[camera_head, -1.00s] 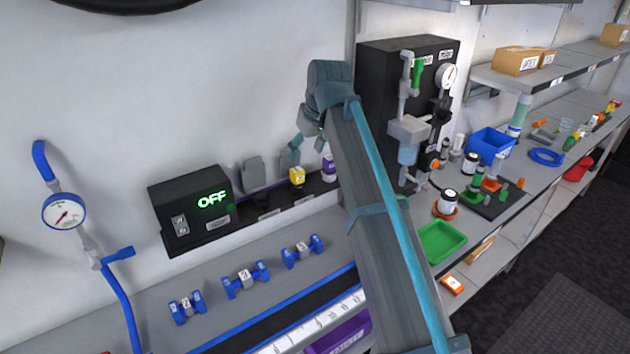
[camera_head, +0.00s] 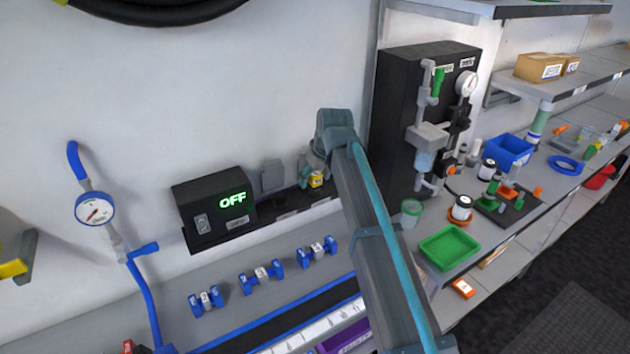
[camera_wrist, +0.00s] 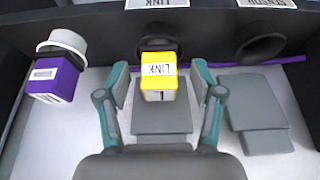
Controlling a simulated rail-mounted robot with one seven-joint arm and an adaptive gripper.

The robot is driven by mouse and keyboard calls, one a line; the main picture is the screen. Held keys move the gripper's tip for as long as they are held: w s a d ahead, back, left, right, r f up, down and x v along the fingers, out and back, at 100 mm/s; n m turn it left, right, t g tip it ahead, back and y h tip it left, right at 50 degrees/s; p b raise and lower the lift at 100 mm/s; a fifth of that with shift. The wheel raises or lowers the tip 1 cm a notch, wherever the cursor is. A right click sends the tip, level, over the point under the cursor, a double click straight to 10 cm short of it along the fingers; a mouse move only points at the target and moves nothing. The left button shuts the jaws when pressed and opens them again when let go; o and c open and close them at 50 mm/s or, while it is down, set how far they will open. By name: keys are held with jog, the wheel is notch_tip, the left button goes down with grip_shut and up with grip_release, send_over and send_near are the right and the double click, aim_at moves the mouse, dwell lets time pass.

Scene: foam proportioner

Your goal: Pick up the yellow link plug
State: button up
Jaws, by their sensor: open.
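The yellow link plug (camera_wrist: 158,78) is a small block with a yellow top and a white label reading LINK. In the wrist view it stands in front of a dark round socket, between my gripper's two fingers. My gripper (camera_wrist: 160,90) is open, one finger on each side of the plug, with a gap visible at both sides. In the head view the plug (camera_head: 316,180) shows small at the shelf by the wall, partly hidden by my gripper (camera_head: 312,170).
A grey bracket (camera_wrist: 258,112) and an empty dark socket (camera_wrist: 262,48) are at the right. The black box reading OFF (camera_head: 214,208) stands left along the shelf.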

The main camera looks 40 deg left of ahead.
jog(key=shift+a+f, duration=0.1)
jog(key=shift+f, duration=0.15)
grip_shut()
jog(key=shift+r, duration=0.1)
